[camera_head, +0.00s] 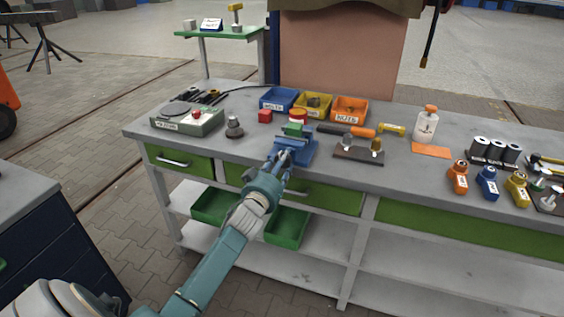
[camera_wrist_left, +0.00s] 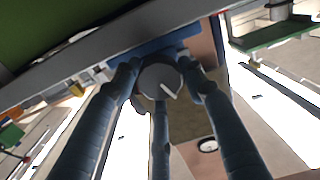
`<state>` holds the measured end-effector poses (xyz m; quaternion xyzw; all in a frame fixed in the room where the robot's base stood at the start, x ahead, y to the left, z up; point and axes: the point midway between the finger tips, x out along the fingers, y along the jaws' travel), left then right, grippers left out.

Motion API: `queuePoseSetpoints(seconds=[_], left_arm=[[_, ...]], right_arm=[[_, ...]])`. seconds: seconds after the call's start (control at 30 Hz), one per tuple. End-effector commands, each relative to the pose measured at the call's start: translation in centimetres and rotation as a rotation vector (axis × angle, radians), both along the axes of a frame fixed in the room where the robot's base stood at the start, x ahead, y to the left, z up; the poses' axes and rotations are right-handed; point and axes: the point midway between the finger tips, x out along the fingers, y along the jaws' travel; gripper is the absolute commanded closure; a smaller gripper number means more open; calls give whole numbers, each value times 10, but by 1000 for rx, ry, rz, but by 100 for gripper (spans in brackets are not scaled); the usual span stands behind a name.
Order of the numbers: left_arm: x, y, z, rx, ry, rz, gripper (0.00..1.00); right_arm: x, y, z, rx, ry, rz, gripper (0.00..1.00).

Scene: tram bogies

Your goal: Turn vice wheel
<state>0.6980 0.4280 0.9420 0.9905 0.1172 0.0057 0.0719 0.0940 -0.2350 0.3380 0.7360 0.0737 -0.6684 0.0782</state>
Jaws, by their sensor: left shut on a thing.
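The blue vice (camera_head: 294,152) stands at the front edge of the grey workbench. My left gripper (camera_head: 283,157) reaches its front side, at the bench edge. In the left wrist view, the round grey vice wheel (camera_wrist_left: 160,82) with a white mark sits between the fingers of my left gripper (camera_wrist_left: 160,88), which are closed around it. Part of the blue vice (camera_wrist_left: 165,46) shows behind the wheel. In the head view the gripper hides the wheel. My right gripper does not show in either view.
The workbench (camera_head: 216,148) holds blue, yellow and orange bins (camera_head: 349,109) behind the vice. A dark stand (camera_head: 359,150) is to its right and a small grey piece (camera_head: 234,127) to its left. Green drawers (camera_head: 320,197) and shelf trays lie below the bench edge.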

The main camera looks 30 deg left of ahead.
Motion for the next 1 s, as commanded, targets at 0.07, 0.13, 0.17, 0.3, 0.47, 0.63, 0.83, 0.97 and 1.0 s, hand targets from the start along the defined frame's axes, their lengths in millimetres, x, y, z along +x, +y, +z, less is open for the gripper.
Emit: queuePoseSetpoints(seconds=[0.07,0.13,0.17,0.3,0.47,0.63,0.83,0.97,1.0], left_arm=[[1,2,8,35,-5,3,84],[1,2,8,72,3,3,84],[1,2,9,91,8,3,84],[1,2,10,198,31,3,84],[2,1,11,343,64,4,84],[2,0,12,502,101,4,84],[3,-1,12,680,141,4,85],[3,-2,12,777,164,4,85],[3,-2,12,805,170,4,85]], right_arm=[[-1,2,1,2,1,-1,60],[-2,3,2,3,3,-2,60],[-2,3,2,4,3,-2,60],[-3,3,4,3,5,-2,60],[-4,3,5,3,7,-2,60],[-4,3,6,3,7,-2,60],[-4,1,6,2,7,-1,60],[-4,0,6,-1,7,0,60],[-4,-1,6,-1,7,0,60]])
